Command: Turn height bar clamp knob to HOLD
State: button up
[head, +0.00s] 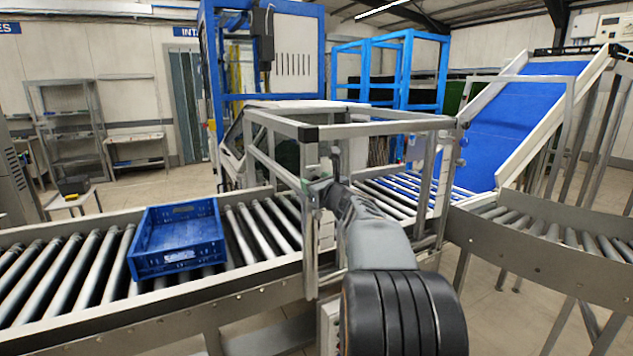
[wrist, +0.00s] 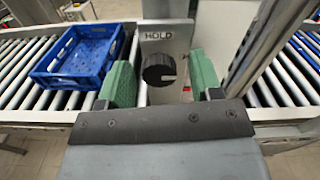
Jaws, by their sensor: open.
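The height bar clamp knob (wrist: 158,70) is a round black knob with a light pointer mark, on a pale metal plate (wrist: 167,32) marked HOLD above it. The pointer mark lies toward the right, not up at the word. My gripper (wrist: 152,80) has two green finger pads, one on each side of the knob, open with a gap to both sides. In the head view my gripper (head: 328,180) is at the post of the metal frame, and my arm hides the knob there.
A blue crate (head: 180,238) sits on the roller conveyor (head: 60,290) to the left; it also shows in the wrist view (wrist: 62,72). A metal frame (head: 375,126) spans the conveyor. A blue inclined belt (head: 530,110) stands at the right.

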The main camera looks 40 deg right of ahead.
jog(key=shift+w, duration=0.2)
jog(key=shift+c, duration=0.4)
jog(key=c, duration=0.8)
jog(key=shift+c, duration=0.2)
